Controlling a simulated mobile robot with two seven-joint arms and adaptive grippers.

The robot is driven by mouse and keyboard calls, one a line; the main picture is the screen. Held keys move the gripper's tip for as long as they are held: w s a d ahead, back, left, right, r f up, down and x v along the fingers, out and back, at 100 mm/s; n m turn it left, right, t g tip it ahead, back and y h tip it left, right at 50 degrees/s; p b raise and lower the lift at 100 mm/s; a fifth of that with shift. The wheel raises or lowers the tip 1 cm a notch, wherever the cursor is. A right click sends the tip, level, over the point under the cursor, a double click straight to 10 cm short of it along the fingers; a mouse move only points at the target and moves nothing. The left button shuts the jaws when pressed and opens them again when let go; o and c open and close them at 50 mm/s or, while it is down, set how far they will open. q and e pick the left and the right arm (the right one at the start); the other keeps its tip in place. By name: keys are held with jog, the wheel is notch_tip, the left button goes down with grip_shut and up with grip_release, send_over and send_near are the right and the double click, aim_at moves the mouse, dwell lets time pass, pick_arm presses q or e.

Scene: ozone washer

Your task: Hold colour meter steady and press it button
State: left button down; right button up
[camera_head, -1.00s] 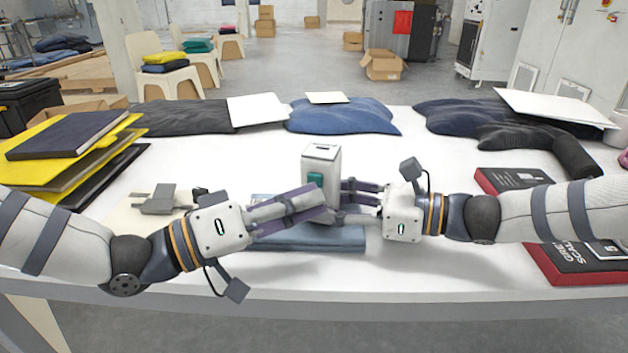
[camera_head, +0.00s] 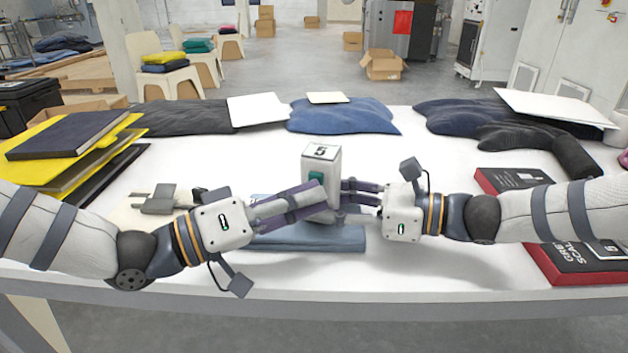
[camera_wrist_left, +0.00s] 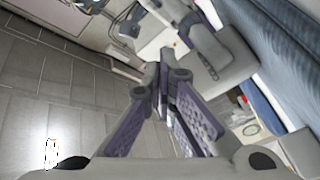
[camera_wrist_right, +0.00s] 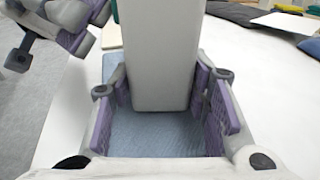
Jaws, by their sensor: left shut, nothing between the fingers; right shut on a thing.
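The colour meter (camera_head: 321,165) is a pale upright box with a green button (camera_head: 315,176) on its side and a "5" on its top display. It stands over the folded blue cloth (camera_head: 345,241) in the head view. My right gripper (camera_head: 350,200) is shut on the meter from the right; the right wrist view shows the meter's body (camera_wrist_right: 158,60) between the fingers. My left gripper (camera_head: 318,198) is shut and empty, its fingertips at the meter's left front just below the button. Whether they touch it cannot be told. The left wrist view shows its closed fingers (camera_wrist_left: 163,90).
A grey tool (camera_head: 158,200) lies on a pale sheet at left. Yellow and dark folders (camera_head: 65,150) are stacked at far left. Red-black boxes (camera_head: 575,265) lie at right. The table's front strip is clear.

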dwell(0.4)
pick_arm(q)
jog(key=shift+s+a, duration=0.25)
jog(key=shift+s, duration=0.55)
jog(key=s, duration=0.2)
jog(key=s+a, duration=0.1)
jog(key=s, duration=0.1)
jog(key=shift+s+a, duration=0.15)
jog(key=shift+s, duration=0.25)
pick_arm(e)
jog(key=o, duration=0.9)
